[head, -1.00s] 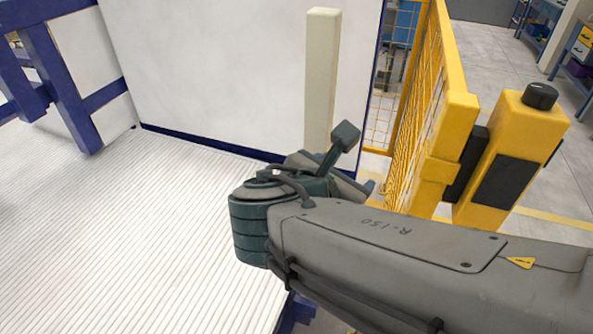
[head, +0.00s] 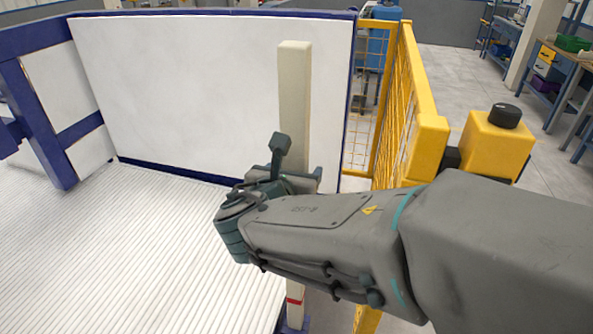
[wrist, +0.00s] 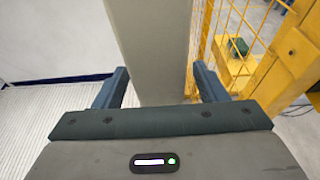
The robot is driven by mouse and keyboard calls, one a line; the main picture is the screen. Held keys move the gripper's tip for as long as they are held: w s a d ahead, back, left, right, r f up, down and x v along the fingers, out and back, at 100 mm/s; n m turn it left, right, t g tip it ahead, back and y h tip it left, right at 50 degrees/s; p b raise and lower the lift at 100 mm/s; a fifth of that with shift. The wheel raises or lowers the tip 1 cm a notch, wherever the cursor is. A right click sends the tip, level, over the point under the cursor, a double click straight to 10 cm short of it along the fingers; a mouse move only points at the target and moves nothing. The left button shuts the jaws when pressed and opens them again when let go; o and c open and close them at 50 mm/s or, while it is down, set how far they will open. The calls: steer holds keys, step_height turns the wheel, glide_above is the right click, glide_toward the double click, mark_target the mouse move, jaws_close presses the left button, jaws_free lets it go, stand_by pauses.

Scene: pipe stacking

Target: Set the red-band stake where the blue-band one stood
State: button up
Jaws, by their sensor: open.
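A tall cream stake (head: 294,105) stands upright at the right end of the ribbed bed in the head view. Its red band (head: 294,301) shows below my arm, near a blue foot at the bottom edge. My gripper (head: 295,180) is at the stake's mid-height, and my arm hides part of the stake. In the wrist view my gripper (wrist: 160,86) is open, one finger on either side of the stake (wrist: 155,45). Gaps show between stake and fingers. I see no blue-band stake.
A white ribbed bed (head: 120,255) lies at the left, with a white blue-edged panel (head: 200,90) behind. Workbenches are farther off.

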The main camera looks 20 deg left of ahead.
mark_target(297, 56)
steer(key=shift+x, duration=1.15)
jaws_close()
steer(key=shift+r+p, duration=3.6)
steer(key=shift+r, duration=1.05)
steer(key=shift+r+p, duration=4.85)
steer(key=shift+r, duration=1.05)
